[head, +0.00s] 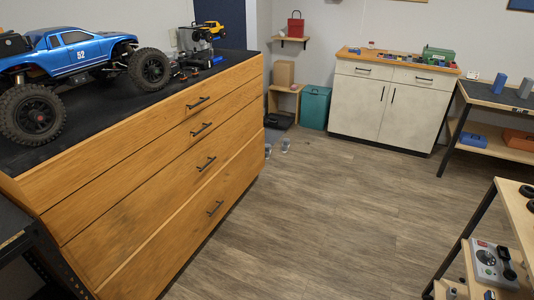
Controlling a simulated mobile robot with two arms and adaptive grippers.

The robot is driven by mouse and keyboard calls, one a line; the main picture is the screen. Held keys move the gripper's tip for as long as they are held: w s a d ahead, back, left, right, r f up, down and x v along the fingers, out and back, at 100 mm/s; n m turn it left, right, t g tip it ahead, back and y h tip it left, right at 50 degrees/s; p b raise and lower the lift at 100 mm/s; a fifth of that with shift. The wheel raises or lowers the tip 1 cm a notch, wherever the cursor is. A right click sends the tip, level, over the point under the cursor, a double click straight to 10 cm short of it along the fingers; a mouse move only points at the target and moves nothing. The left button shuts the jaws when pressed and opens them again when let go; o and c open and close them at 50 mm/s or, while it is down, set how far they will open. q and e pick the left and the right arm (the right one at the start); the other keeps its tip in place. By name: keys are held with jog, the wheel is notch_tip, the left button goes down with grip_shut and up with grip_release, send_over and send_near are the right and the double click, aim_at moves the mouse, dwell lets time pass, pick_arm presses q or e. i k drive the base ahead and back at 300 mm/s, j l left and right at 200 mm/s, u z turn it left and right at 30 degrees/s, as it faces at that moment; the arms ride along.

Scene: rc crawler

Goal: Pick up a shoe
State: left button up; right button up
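A pair of small blue-grey items that look like shoes stands on the wood floor just past the far end of the wooden drawer cabinet. The right shoe (285,145) shows whole. The left shoe (267,151) is close to the cabinet's corner and may be partly hidden by it. Both are far off and too small to show detail. Neither of my grippers is in view.
The wooden drawer cabinet (165,165) fills the left side, with a blue truck (75,55) on top. A white cabinet (385,105) and teal bin (315,107) stand at the back. Benches stand right. The middle floor (320,220) is clear.

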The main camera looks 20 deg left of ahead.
aim_at(268, 146)
jog(key=i+u, duration=0.15)
jog(key=i, duration=4.3)
